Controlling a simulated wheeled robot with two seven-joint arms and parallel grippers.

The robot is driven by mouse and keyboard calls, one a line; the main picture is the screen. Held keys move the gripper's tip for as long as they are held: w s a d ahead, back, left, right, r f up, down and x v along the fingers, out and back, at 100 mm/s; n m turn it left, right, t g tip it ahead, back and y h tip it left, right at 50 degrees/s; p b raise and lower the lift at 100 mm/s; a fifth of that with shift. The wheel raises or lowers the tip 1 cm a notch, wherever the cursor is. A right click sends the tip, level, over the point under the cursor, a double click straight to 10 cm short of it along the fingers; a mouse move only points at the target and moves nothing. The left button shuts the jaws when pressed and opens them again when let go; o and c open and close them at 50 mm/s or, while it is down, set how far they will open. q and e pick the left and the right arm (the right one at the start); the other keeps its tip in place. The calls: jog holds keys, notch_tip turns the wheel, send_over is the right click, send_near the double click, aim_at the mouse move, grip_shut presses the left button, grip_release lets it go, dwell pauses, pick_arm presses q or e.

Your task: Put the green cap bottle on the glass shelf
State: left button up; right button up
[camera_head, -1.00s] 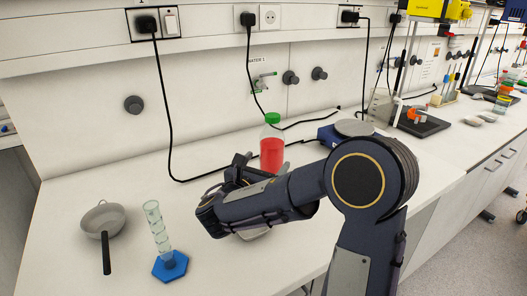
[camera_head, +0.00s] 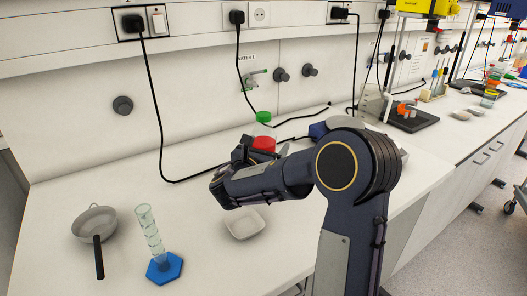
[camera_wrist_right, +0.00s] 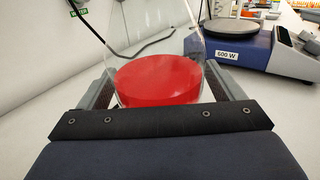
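The green cap bottle (camera_head: 263,130), clear with red liquid, stands upright near the back wall of the bench. Its lower part is hidden behind my right gripper (camera_head: 243,152). In the right wrist view the bottle (camera_wrist_right: 160,78) sits between the two fingers of my right gripper (camera_wrist_right: 160,90), one finger on each side. The fingers are spread wide; firm contact with the glass does not show. My left gripper is not in view. I see no glass shelf in these frames.
A pan (camera_head: 95,224) and a glass cylinder with blue base (camera_head: 164,268) stand at the left front. A white dish (camera_head: 244,223) lies below my right arm. A blue hotplate (camera_wrist_right: 232,45) stands right of the bottle. Black cables run behind it.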

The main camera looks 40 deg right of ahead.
jog(key=c, duration=1.5)
jog(key=shift+r, duration=0.1)
jog(key=shift+c, duration=0.7)
jog(key=shift+r, duration=0.1)
